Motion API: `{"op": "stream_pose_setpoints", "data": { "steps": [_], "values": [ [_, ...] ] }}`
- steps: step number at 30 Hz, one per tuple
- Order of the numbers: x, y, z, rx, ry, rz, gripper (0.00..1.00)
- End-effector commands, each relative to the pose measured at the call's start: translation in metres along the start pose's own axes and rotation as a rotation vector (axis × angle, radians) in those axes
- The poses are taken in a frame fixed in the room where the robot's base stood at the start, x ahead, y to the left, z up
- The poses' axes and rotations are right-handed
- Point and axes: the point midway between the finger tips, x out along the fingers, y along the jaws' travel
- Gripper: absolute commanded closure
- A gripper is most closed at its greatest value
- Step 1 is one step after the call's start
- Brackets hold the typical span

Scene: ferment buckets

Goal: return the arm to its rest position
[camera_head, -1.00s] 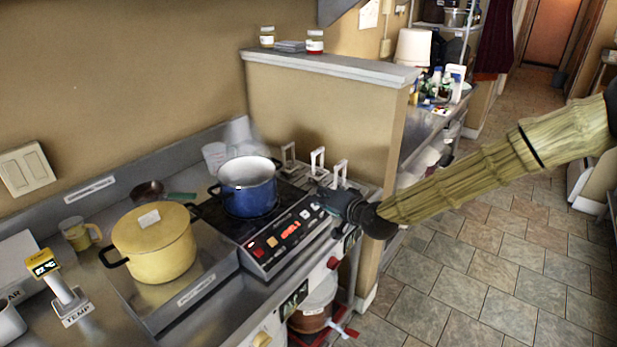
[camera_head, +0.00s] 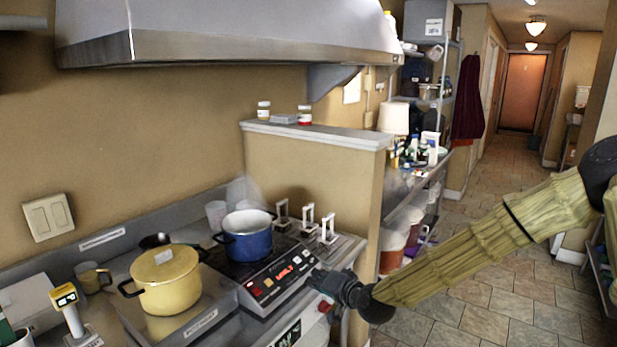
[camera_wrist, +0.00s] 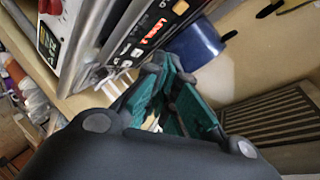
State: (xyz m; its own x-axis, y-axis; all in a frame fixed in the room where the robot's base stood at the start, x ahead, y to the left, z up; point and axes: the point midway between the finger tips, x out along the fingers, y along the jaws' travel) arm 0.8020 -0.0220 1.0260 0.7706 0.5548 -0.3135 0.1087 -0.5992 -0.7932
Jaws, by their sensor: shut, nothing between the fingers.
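My gripper (camera_head: 322,280) is at the end of my arm, beside the front right corner of the black cooktop (camera_head: 268,278). In the wrist view my gripper (camera_wrist: 160,75) shows its dark fingers with green pads meeting at the tips, with nothing between them. The cooktop's control panel (camera_wrist: 140,45) and the blue pot (camera_wrist: 197,42) appear just beyond the fingertips. In the head view the blue pot (camera_head: 246,238) stands upright on the cooktop, apart from my gripper.
A yellow lidded pot (camera_head: 168,285) stands left of the cooktop. Several white upright holders (camera_head: 308,218) stand behind my gripper. A low partition wall (camera_head: 310,180) rises at the counter's end. The tiled floor (camera_head: 520,290) to the right is open. A range hood (camera_head: 230,35) hangs above.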

Motion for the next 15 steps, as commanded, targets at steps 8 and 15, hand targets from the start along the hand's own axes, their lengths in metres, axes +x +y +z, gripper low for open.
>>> {"op": "stream_pose_setpoints", "data": {
  "steps": [8, 15],
  "values": [
    [-0.001, 0.034, 0.051, -0.016, -0.072, 0.066, 1.00],
    [-0.020, 0.085, 0.109, -0.035, -0.157, 0.162, 1.00]
  ]
}}
